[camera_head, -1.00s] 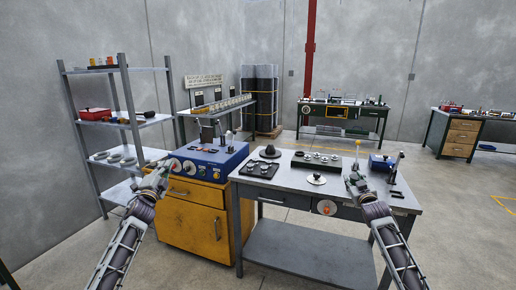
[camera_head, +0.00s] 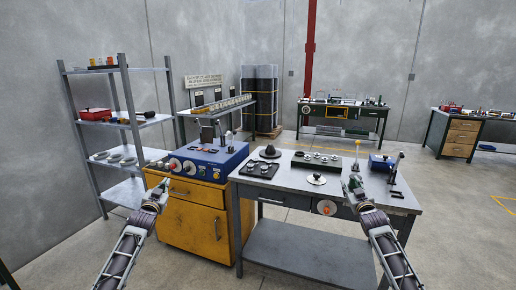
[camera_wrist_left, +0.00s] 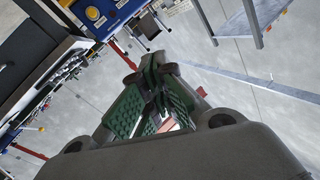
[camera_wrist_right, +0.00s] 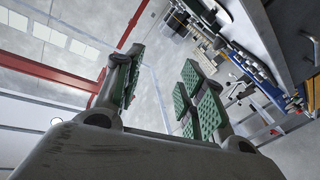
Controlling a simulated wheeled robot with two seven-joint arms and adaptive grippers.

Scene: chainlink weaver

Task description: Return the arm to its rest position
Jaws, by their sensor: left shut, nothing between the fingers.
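My left gripper (camera_head: 163,186) hangs in the air in front of the yellow cabinet (camera_head: 188,215), at the left of the head view. In the left wrist view its green-padded fingers (camera_wrist_left: 150,95) are closed together with nothing between them. My right gripper (camera_head: 353,186) is at the front right of the grey workbench (camera_head: 335,192); the head view does not show clearly whether it touches the bench. In the right wrist view its green-padded fingers (camera_wrist_right: 158,90) stand wide apart, with nothing between them.
A blue machine (camera_head: 203,160) with dials sits on the yellow cabinet. The workbench holds a dark tray (camera_head: 259,171), a long fixture (camera_head: 316,160) and a blue device (camera_head: 381,163). A metal shelf (camera_head: 122,117) stands at the left. Open floor lies in front.

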